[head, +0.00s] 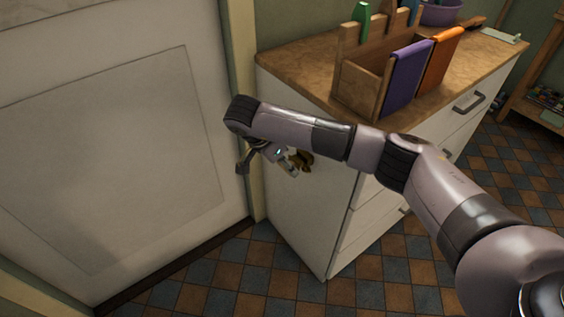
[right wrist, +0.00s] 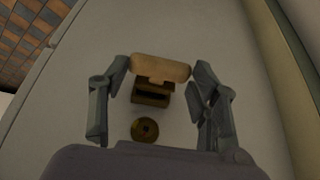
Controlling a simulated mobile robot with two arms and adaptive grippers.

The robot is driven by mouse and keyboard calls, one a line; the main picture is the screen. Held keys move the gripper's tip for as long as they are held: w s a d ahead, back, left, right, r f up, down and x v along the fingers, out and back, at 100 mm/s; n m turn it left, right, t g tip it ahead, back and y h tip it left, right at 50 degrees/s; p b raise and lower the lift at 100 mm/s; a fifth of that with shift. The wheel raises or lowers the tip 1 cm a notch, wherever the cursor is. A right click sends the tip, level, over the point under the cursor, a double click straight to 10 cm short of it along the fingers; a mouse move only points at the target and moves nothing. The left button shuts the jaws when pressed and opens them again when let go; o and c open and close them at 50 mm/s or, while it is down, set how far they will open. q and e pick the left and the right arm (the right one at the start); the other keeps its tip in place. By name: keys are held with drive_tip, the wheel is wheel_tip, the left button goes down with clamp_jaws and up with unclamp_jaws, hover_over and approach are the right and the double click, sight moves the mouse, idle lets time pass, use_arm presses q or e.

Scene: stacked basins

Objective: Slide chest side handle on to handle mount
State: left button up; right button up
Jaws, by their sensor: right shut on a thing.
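The chest side handle is a tan wooden bar (right wrist: 160,67), gripped across its ends between the fingers of my right gripper (right wrist: 161,70) in the right wrist view. Directly below the bar is a squarish brass piece (right wrist: 153,98) with a dark slot, and below that a round brass disc (right wrist: 145,130). I cannot tell whether the handle is engaged with the mount. In the head view my right gripper (head: 282,162) is at the chest's white side panel, with brass parts (head: 302,160) beside its fingers. My left gripper is not in view.
The chest (head: 300,215) has a wooden top holding a wooden rack (head: 357,90) with purple and orange cloths, and a purple basin (head: 440,13). A white door (head: 110,150) and its frame stand close on the left. The tiled floor in front is clear.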

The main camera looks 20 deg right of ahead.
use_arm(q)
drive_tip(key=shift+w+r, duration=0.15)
use_arm(e)
drive_tip(key=shift+w+d, duration=0.1)
drive_tip(key=shift+d, duration=0.2)
drive_tip(key=shift+d, duration=0.15)
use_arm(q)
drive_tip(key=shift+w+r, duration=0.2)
use_arm(e)
drive_tip(key=shift+w+d, duration=0.1)
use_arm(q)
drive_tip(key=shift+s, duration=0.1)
use_arm(e)
drive_tip(key=shift+w+d, duration=0.1)
drive_tip(key=shift+d, duration=0.2)
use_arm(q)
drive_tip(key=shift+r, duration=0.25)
use_arm(e)
drive_tip(key=shift+w+d, duration=0.1)
drive_tip(key=shift+d, duration=0.15)
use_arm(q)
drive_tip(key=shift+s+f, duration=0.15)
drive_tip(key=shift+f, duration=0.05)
use_arm(e)
drive_tip(key=shift+d, duration=0.15)
